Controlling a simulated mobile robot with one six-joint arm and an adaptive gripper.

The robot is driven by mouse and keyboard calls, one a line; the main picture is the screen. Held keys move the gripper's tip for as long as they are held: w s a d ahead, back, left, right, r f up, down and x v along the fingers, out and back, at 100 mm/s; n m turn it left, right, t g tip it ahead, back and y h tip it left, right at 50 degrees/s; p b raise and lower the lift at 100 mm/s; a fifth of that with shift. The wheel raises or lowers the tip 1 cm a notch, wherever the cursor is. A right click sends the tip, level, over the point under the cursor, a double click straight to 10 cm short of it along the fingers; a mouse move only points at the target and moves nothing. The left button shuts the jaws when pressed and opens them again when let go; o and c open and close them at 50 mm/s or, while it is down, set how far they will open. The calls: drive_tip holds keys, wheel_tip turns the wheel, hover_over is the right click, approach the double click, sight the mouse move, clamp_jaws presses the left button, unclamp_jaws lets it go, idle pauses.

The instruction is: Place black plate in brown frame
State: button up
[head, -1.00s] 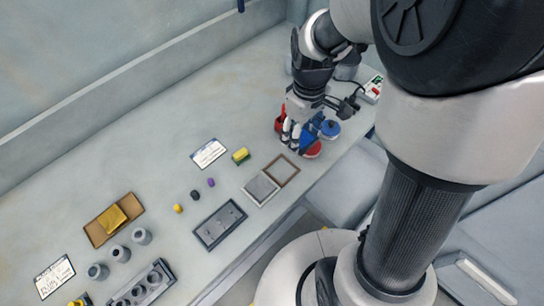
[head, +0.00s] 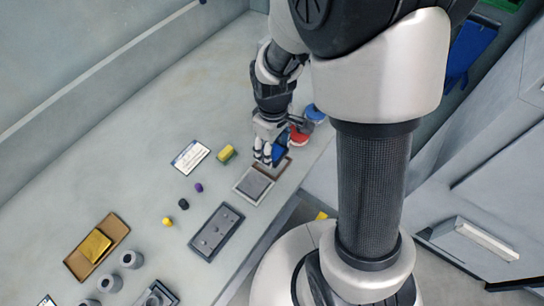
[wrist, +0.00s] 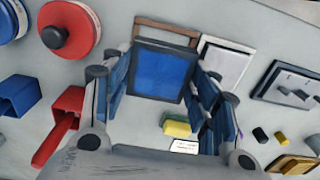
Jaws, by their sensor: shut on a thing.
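A square plate with a black rim and a blue face (wrist: 160,72) is between my gripper's fingers in the wrist view. My gripper (head: 266,158) is shut on it. In the head view the blue of the plate (head: 280,149) shows just right of the fingers. The brown frame (head: 286,168) lies on the table under and beside the gripper, partly hidden. In the wrist view one bar of the brown frame (wrist: 165,28) shows beyond the plate. I cannot tell whether the plate touches the frame.
A grey-filled pale frame (head: 254,186) lies beside the brown frame. A yellow sponge (head: 227,154), a card (head: 190,157) and a dark peg tray (head: 217,232) are to the left. Red (head: 299,137) and blue (head: 315,113) discs stand behind. The table's edge is close on the right.

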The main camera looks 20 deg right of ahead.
drive_tip(key=shift+f+b, duration=0.75)
drive_tip(key=shift+f, duration=1.55)
drive_tip(key=shift+f, duration=0.2)
drive_tip(key=o, duration=1.3)
drive_tip(key=shift+c, duration=0.2)
